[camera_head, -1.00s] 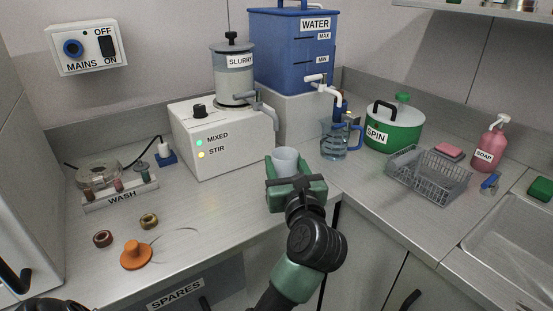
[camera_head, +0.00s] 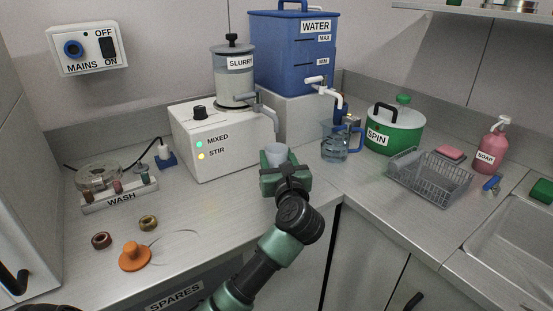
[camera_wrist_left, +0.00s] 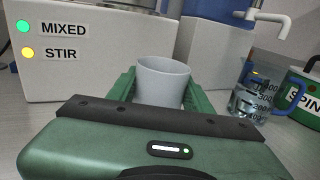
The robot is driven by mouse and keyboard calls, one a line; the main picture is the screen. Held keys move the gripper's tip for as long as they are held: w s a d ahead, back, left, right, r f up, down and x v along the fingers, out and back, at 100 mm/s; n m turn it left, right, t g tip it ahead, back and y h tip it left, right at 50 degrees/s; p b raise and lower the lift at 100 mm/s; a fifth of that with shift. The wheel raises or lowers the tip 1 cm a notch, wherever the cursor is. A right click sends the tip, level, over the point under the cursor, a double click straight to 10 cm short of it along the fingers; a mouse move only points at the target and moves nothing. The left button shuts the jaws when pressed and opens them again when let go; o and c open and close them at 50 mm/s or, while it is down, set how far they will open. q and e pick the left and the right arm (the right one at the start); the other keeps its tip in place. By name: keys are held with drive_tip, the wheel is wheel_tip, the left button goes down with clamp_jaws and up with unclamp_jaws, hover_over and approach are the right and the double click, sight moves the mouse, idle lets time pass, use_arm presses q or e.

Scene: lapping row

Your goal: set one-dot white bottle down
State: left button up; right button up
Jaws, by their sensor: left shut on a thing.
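My left gripper (camera_head: 277,161) is shut on a pale grey-white, open-topped cup-like container (camera_head: 277,151). The container is upright between the green fingers in front of the slurry machine. It also shows in the left wrist view (camera_wrist_left: 163,79), where the fingers and the dark bar hide its lower part. I see no dots on it and no other white bottle that I can identify. I cannot tell whether its base touches the counter (camera_head: 215,215). My right gripper is not in view.
The slurry machine (camera_head: 200,150) stands behind and left of the gripper, its spout close by. A water jug (camera_head: 335,150), green spin pot (camera_head: 395,132) and wire basket (camera_head: 425,180) stand right. The wash rack (camera_head: 120,192) and an orange knobbed disc (camera_head: 135,257) are left. Counter between is free.

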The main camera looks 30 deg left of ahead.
use_arm(q)
drive_tip(key=shift+f, duration=0.1)
drive_tip(key=o, duration=1.5)
